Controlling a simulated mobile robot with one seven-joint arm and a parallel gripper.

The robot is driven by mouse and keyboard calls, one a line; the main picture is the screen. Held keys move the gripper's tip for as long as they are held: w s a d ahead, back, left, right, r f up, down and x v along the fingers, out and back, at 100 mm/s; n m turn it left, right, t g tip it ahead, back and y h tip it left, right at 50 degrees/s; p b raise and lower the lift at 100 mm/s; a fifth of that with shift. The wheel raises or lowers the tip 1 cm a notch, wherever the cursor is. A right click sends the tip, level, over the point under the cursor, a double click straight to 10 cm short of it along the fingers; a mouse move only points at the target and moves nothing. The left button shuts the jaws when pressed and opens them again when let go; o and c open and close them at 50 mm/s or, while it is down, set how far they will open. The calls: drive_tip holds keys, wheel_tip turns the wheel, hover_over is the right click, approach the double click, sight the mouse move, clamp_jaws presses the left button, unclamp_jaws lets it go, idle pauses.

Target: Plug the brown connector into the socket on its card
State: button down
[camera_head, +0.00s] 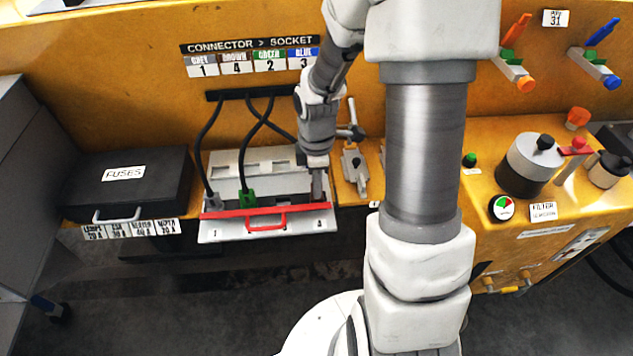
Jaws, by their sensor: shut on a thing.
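The card (251,61) on the yellow wall lists grey 1, brown 4, green 2 and blue 3. Below it is the pale socket panel (226,160), with a red bar (219,214) and handle along its front. My gripper (318,188) points down at the panel's right end, just behind the bar near the number 4. It is shut on what seems to be the brown connector, which the fingers and arm hide. A black cable runs toward it behind my arm. The grey connector (213,202) stands at the left end, and the green connector (248,198) stands beside it.
A black fuses case (125,180) stands left of the panel. A grey metal clamp (354,165) stands close to the right. Black cables (209,131) hang from a dark strip above the panel. Levers and a filter unit (528,164) are further right.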

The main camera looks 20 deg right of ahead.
drive_tip(key=shift+f, duration=0.35)
drive_tip(key=c, duration=0.8)
unclamp_jaws()
drive_tip(key=shift+o, duration=0.2)
wheel_tip(320, 180, up, 18)
drive_tip(key=p, duration=0.2)
drive_tip(key=shift+f, duration=0.25)
